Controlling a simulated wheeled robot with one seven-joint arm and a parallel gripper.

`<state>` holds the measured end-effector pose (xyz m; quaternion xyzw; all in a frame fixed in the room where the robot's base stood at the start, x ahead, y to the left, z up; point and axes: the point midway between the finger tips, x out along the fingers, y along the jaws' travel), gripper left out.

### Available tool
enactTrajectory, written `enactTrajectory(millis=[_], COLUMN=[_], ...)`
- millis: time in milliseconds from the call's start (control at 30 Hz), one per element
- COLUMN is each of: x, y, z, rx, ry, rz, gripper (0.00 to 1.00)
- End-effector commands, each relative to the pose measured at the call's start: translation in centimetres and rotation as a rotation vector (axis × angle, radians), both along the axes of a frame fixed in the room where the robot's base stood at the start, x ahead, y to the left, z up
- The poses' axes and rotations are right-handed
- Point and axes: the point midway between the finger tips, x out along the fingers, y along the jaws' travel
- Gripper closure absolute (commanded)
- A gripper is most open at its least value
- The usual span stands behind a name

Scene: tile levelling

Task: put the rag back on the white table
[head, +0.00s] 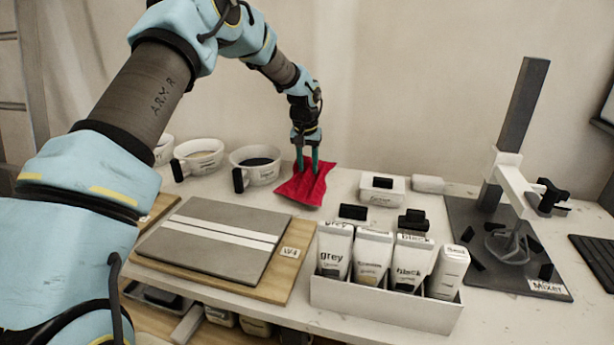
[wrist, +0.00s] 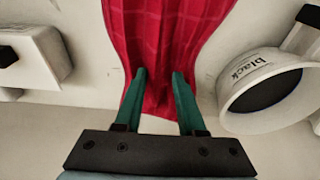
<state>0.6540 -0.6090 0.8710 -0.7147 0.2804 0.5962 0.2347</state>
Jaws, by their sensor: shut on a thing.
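The red rag (head: 305,186) is at the back of the white table (head: 345,187), between the dark-filled cup and a small white box. My gripper (head: 307,165) points down at it, with its green fingers on the rag. In the wrist view the gripper (wrist: 157,88) is shut on a bunched fold of the rag (wrist: 165,35), which spreads out beyond the fingertips. The rag appears to lie on or very close to the table top; I cannot tell whether all of it touches.
A cup marked black (wrist: 265,90) stands close beside the rag; it also shows in the head view (head: 256,166). A white box (head: 382,188) is to the right. A tile board (head: 215,240), a rack of tubes (head: 385,300) and a mixer stand (head: 515,220) occupy the front and right.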

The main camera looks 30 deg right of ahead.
Motion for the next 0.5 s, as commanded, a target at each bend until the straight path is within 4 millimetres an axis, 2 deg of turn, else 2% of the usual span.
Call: enactTrajectory(millis=[167, 333, 500], x=[0.0, -0.1, 0.0], y=[0.0, 0.0, 0.0], z=[-1.3, -3.6, -4.2], rx=[0.001, 0.001, -0.001], ry=[0.002, 0.002, -0.001], rz=[0.000, 0.000, 0.000], gripper=[1.00, 1.00, 1.00])
